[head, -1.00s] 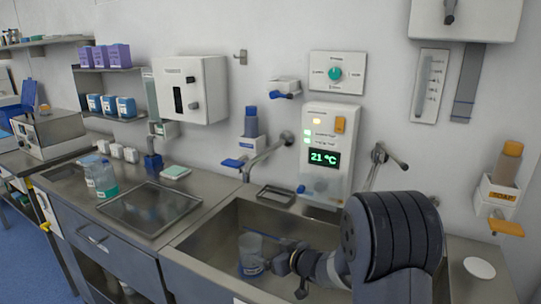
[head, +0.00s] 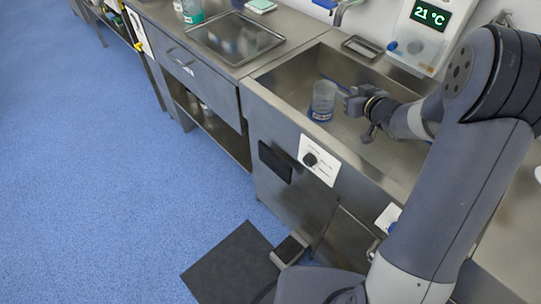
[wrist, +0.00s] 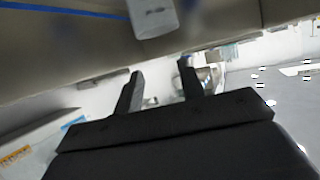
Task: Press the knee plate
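A dark rectangular plate (head: 275,161), which looks like the knee plate, is on the steel front of the sink cabinet, left of a white dial panel (head: 318,160). My gripper (head: 347,98) is over the sink basin, above and to the right of the plate and apart from it. In the wrist view my gripper (wrist: 160,82) has its two fingers apart with nothing between them. The plate cannot be made out in the wrist view.
A clear beaker (head: 323,100) stands in the sink basin (head: 290,84), close to my gripper. A foot pedal (head: 290,250) and a dark floor mat (head: 228,264) are below the cabinet. The blue floor (head: 110,180) at left is clear.

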